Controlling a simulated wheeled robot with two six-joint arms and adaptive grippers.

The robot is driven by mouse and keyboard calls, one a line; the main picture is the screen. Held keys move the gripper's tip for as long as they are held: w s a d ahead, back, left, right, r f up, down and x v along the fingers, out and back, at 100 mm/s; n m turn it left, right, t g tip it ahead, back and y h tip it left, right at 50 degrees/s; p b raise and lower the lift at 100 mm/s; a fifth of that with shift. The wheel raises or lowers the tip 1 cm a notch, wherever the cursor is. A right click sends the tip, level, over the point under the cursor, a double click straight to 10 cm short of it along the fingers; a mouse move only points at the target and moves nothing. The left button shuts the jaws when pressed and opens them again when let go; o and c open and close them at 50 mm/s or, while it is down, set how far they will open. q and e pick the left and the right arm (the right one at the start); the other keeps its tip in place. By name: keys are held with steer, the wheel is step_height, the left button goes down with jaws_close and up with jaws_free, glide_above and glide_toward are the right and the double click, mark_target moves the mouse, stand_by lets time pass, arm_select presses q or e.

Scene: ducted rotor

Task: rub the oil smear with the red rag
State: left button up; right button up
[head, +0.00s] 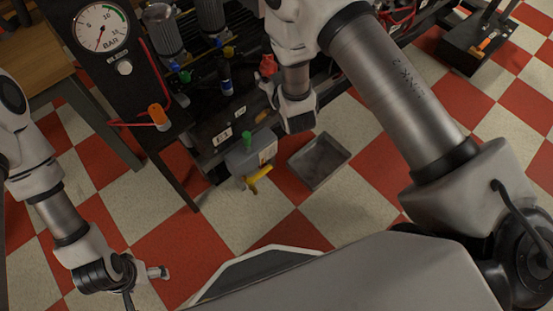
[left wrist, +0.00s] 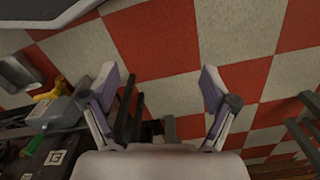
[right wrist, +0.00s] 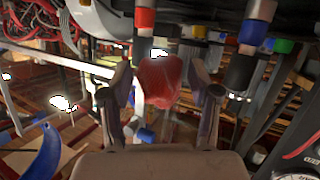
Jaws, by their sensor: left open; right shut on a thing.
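The red rag (right wrist: 160,82) is bunched between the fingers of my right gripper (right wrist: 162,88) in the right wrist view. In the head view the rag (head: 267,65) shows as a small red bit beside my right gripper (head: 270,84), at the near side of the dark machine. That gripper is shut on the rag. My left gripper (left wrist: 160,82) is open and empty above the checkered floor. In the head view it (head: 155,272) is at the lower left, well apart from the rag. I cannot make out the oil smear in any view.
The machine's pipes, hoses and fittings crowd around the right gripper. A gauge panel (head: 100,70) stands at the upper left. A grey box with a yellow handle (head: 258,180) juts from the machine. A shallow metal tray (head: 319,160) lies on the floor. Floor around the left gripper is clear.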

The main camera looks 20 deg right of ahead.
steer(key=s+a+f+n+t+y+b, duration=0.2)
steer(key=s+a+f+t+y+b, duration=0.15)
steer(key=f+b, duration=0.55)
steer(key=n+g+y+b, duration=0.1)
steer(key=n+y+b, duration=0.25)
steer(key=b, duration=0.85)
glide_toward(255, 122)
step_height(255, 122, up, 4)
steer(key=a, duration=0.2)
arm_select(q)
steer(key=shift+t, duration=0.4)
steer(key=f+b, duration=0.2)
steer(key=f, duration=0.8)
steer(key=w+f+b, duration=0.1)
steer(key=f+b, duration=0.1)
steer(key=f, duration=0.8)
steer(key=w+f+b, duration=0.1)
steer(key=f+b, duration=0.1)
steer(key=f, duration=0.8)
steer(key=shift+w+a, duration=0.15)
arm_select(e)
steer(key=shift+m, duration=0.35)
steer(key=w+f, duration=0.2)
steer(key=w, duration=0.1)
steer(key=w+f, duration=0.1)
steer(key=f, duration=0.1)
steer(key=shift+w+d+f, duration=0.15)
steer(key=shift+w+d, duration=0.15)
steer(key=shift+w, duration=0.1)
steer(key=shift+x, duration=1)
